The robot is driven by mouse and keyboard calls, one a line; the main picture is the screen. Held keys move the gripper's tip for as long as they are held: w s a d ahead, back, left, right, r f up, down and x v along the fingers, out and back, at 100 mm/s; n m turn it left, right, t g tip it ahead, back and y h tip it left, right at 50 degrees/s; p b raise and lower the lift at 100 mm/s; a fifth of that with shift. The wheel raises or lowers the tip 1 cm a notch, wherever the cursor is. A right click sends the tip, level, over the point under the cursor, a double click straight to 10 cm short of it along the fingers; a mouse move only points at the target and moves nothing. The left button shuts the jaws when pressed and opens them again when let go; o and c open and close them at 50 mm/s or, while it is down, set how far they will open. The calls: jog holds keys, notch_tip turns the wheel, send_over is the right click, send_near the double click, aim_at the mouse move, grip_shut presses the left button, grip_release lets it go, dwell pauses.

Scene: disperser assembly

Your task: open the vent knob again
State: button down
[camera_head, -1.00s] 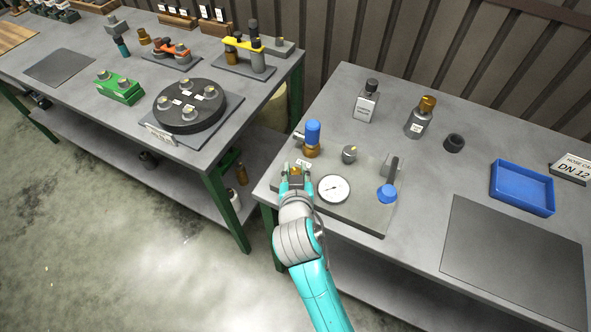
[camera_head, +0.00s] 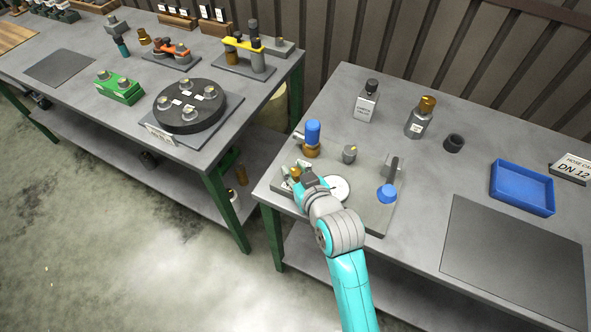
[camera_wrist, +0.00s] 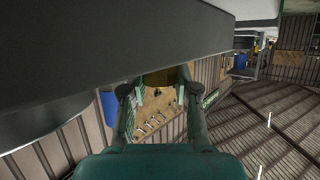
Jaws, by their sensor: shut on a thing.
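The vent knob (camera_head: 295,173) looks like a small brass-coloured piece at the left edge of the grey base plate (camera_head: 364,215). My gripper (camera_head: 300,179) is at it, low over the plate, with its fingers closed around the knob. In the wrist view my two fingers (camera_wrist: 158,92) flank a dark yellow-brown part (camera_wrist: 160,77). The exact contact and the knob's angle are hidden by the fingers. The white gauge (camera_head: 340,186) on the plate is partly covered by my wrist.
A blue-capped brass valve (camera_head: 312,138) stands just behind my gripper. A small grey knob (camera_head: 350,154) and a lever with a blue knob (camera_head: 387,192) are to the right. Two bottles, a black ring (camera_head: 453,143) and a blue tray (camera_head: 494,205) lie farther right.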

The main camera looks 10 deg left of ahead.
jog(key=shift+f, duration=0.1)
jog(key=c, duration=0.8)
grip_release()
jog(key=shift+c, duration=0.2)
jog(key=v, duration=1.2)
